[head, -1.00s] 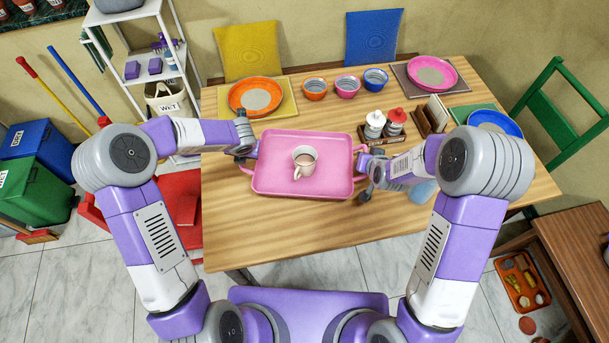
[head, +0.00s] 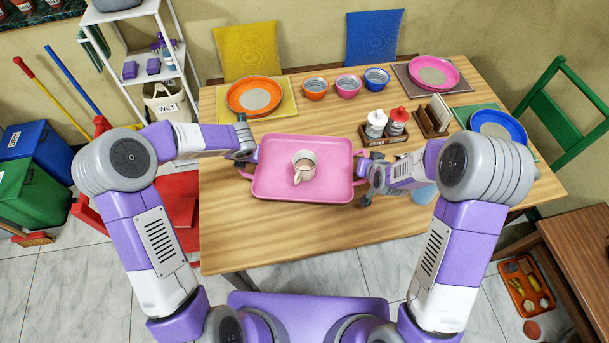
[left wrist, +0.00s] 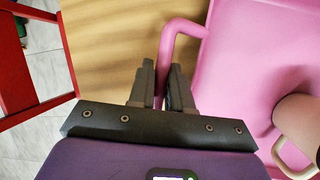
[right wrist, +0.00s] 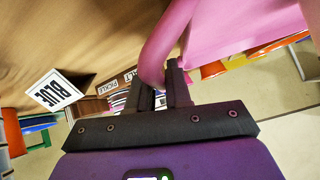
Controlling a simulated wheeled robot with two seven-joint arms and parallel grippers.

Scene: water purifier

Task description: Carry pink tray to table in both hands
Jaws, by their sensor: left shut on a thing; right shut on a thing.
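The pink tray (head: 275,180) is over the near middle of the wooden table (head: 300,240) in the head view, and a white mug (head: 304,166) stands upright on it. My left gripper (left wrist: 165,85) is shut on the tray's left handle (left wrist: 170,50). My right gripper (right wrist: 163,85) is shut on the right handle (right wrist: 160,50). Whether the tray's underside touches the tabletop is hidden. In the left wrist view the mug (left wrist: 298,120) shows at the right edge.
Orange (head: 254,95), pink (head: 434,70) and blue (head: 498,124) plates lie around the table. Several small bowls line the back. A condiment caddy (head: 385,135) and a napkin holder (head: 432,115) stand right behind the tray. The near table strip is clear.

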